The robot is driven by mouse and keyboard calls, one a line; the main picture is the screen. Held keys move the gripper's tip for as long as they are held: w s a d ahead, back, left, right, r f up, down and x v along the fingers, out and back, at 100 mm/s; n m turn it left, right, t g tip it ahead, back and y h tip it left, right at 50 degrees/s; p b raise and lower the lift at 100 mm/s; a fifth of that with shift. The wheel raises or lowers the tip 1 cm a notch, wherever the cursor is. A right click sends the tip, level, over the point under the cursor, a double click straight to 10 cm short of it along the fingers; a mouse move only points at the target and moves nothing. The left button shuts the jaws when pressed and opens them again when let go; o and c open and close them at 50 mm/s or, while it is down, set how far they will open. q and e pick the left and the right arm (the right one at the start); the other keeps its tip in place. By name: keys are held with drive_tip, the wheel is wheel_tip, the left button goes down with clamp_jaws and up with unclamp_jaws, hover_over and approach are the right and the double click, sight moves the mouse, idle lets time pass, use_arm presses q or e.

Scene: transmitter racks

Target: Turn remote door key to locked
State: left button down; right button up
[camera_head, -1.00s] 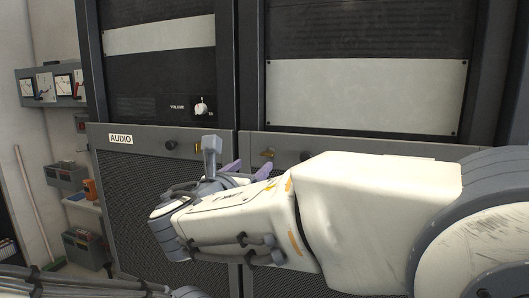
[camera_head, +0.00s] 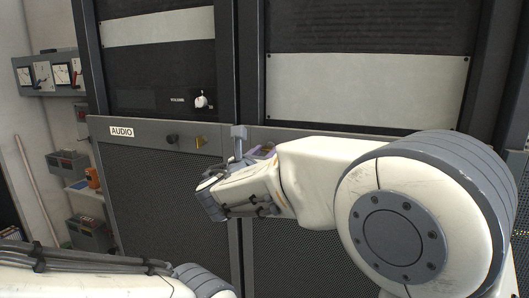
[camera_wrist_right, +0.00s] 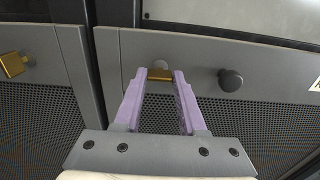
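A brass key (camera_wrist_right: 160,73) sticks out of the grey top strip of the right-hand door, with a pale round spot just above it. My right gripper (camera_wrist_right: 160,80) is open, its two purple fingers apart, with the key between or just beyond their tips; contact cannot be told. In the head view the right gripper (camera_head: 264,152) is at the right door's strip, and its wrist and arm hide that key. A dark knob (camera_wrist_right: 230,80) sits to the right of the key. My left arm shows at the lower left of the head view; its gripper is out of view.
The door marked AUDIO (camera_head: 121,132) has its own knob (camera_head: 172,139) and brass key (camera_head: 200,142). A white volume knob (camera_head: 201,100) is above. A shelf with meters (camera_head: 46,73) and boxes stand at the left. A cut-off label (camera_wrist_right: 316,85) is at the right.

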clamp_jaws()
drive_tip(key=shift+m+b, duration=9)
drive_tip(key=shift+b, duration=2)
drive_tip(key=o, duration=0.7)
unclamp_jaws()
